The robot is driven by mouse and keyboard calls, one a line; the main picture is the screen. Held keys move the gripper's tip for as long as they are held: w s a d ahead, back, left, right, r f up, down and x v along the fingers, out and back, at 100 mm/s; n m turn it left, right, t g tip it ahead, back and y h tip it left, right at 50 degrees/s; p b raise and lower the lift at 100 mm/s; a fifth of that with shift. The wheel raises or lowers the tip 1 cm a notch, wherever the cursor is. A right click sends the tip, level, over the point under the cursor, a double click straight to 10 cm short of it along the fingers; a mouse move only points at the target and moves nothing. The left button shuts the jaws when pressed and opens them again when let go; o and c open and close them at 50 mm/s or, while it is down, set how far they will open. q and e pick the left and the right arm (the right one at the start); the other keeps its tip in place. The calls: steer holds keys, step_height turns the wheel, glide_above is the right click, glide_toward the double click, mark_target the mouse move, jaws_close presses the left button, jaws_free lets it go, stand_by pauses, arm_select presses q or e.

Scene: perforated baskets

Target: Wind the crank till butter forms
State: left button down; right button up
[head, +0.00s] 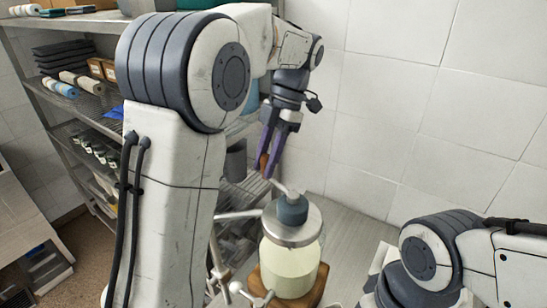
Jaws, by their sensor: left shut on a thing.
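A glass butter churn jar (290,268) holds a pale cream-coloured content. It has a metal lid (292,234) with a dark teal gear housing (292,209) on top. A metal crank arm (281,187) rises from the housing to the upper left. My left gripper (268,172), with purple fingers, reaches down from above and is shut on the brown crank knob (263,162). The fingers partly hide the knob. Whether butter has formed inside cannot be told. My right arm shows at the lower right, but its gripper is outside the view.
The jar stands on a wooden base (319,289) on a grey metal worktop (343,216). A tiled wall (420,110) stands behind. Wire shelves (85,103) with trays, rolled cloths and boxes stand at the left. My left arm hides part of them.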

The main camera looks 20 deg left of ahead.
arm_select(q)
steer(key=shift+s+a+n+h, duration=0.35)
steer(key=shift+s+n, duration=0.35)
steer(key=shift+n, duration=0.4)
steer(key=c, duration=0.6)
jaws_free()
steer(key=shift+r, duration=0.1)
steer(key=shift+w+r, duration=0.2)
steer(key=shift+r, duration=0.1)
steer(key=shift+p+v, duration=1.2)
steer(key=shift+v, duration=3.55)
